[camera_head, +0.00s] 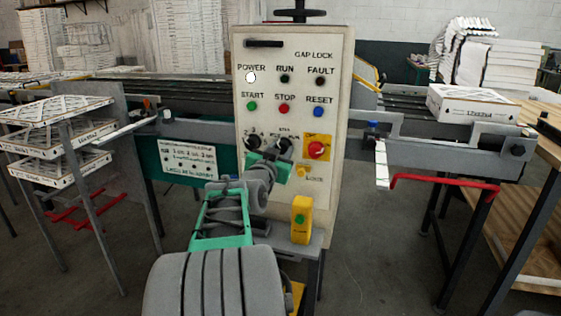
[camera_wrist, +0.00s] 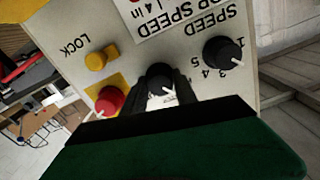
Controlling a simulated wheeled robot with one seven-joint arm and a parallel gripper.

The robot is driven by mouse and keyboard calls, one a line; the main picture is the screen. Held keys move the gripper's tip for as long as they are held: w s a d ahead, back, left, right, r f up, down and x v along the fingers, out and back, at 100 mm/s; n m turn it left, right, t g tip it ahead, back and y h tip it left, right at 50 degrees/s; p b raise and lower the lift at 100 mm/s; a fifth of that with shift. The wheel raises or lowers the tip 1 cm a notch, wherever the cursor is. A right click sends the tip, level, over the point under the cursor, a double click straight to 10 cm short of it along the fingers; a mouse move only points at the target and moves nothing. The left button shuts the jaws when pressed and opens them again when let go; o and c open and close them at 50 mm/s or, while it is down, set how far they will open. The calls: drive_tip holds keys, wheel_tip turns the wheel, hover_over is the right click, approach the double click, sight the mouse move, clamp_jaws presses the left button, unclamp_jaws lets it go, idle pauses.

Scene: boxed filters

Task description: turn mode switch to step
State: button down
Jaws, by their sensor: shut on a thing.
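The control panel (camera_head: 330,130) stands upright in the middle of the head view. The mode switch, a black knob (camera_wrist: 159,74) with a white pointer mark, sits between the speed knob and the red emergency button. My gripper (camera_wrist: 161,88) has its dark fingers on both sides of this knob and is shut on it. In the head view my gripper (camera_head: 283,158) reaches the panel's lower middle and partly covers the switch and its labels. The pointer's exact setting cannot be read.
The black speed knob (camera_wrist: 222,53) is close beside my fingers. The red button (camera_wrist: 110,100) and yellow lock knob (camera_wrist: 96,61) are on the other side. A yellow box with a green button (camera_head: 301,220) stands below the panel.

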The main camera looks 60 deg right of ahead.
drive_tip(key=m+b, duration=0.6)
drive_tip(key=b, duration=0.3)
drive_tip(key=shift+b, duration=0.35)
drive_tip(key=shift+m, duration=0.3)
drive_tip(key=c, duration=1)
unclamp_jaws()
drive_tip(key=shift+o, duration=0.2)
drive_tip(key=s+a, duration=0.1)
drive_tip(key=a, duration=0.6)
drive_tip(key=shift+a, duration=0.4)
drive_tip(key=shift+p, duration=0.3)
